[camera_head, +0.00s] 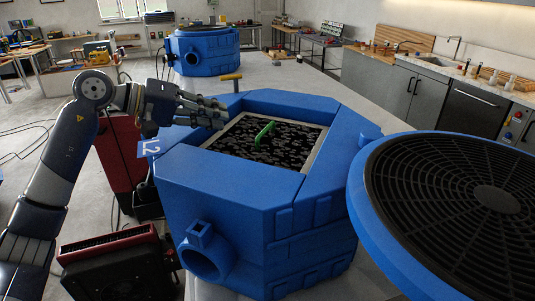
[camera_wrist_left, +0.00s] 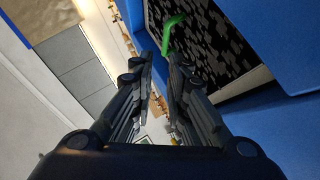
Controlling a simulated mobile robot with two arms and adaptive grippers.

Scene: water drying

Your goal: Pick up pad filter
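The pad filter (camera_head: 291,146) is a square dark, mottled panel with a pale frame and a green handle (camera_head: 265,133) standing up near its middle. It sits in the square opening on top of the blue housing (camera_head: 230,187). In the left wrist view the pad filter (camera_wrist_left: 213,40) and its green handle (camera_wrist_left: 168,35) show at the upper right. My left gripper (camera_head: 222,112) is above the housing's far left edge, left of the handle and apart from it. In the left wrist view its fingers (camera_wrist_left: 155,65) are spread with nothing between them. My right gripper is not in view.
A large blue round cover with a black grille (camera_head: 470,195) fills the right foreground. A red machine (camera_head: 112,262) stands at the lower left. A second blue unit (camera_head: 203,50) stands at the back. A yellow-handled piece (camera_head: 231,78) rises behind the housing. Floor to the right is fairly clear.

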